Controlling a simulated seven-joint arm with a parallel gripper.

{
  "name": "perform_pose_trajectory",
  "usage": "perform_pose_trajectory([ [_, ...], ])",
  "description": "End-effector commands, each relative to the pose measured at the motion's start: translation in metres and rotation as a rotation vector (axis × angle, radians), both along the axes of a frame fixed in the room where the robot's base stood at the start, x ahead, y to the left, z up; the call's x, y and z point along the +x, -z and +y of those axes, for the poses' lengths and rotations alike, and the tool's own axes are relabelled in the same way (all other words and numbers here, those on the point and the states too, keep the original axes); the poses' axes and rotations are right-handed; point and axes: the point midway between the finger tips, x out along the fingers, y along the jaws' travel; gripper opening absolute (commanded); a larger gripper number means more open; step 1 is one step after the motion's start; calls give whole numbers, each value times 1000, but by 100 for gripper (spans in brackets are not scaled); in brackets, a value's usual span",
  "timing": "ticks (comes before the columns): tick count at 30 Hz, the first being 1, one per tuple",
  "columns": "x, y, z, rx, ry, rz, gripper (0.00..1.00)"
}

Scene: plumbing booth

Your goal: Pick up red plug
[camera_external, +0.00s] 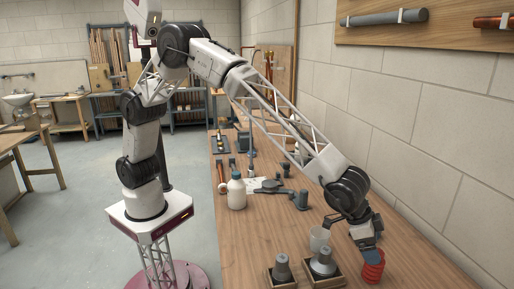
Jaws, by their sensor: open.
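The red plug (373,271) is a ribbed red cylinder standing upright on the wooden bench (425,272) at the lower right. My gripper (371,256) is open and points down at the top of the plug. A dark blue-grey finger overlaps the plug's upper part in the picture. I cannot tell whether the fingers touch the plug or stand around it, and the far finger is hidden.
A white bottle (236,191) and dark tools are farther back. The wall borders the bench at right.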

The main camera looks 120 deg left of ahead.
Motion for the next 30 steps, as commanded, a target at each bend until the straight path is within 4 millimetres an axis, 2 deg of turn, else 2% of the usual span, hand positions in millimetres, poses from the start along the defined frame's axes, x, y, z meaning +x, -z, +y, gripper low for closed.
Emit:
perform_pose_trajectory([
  [14,3,3,0,0,0,0,87],
  [30,25,41,3,0,0,0,87],
])
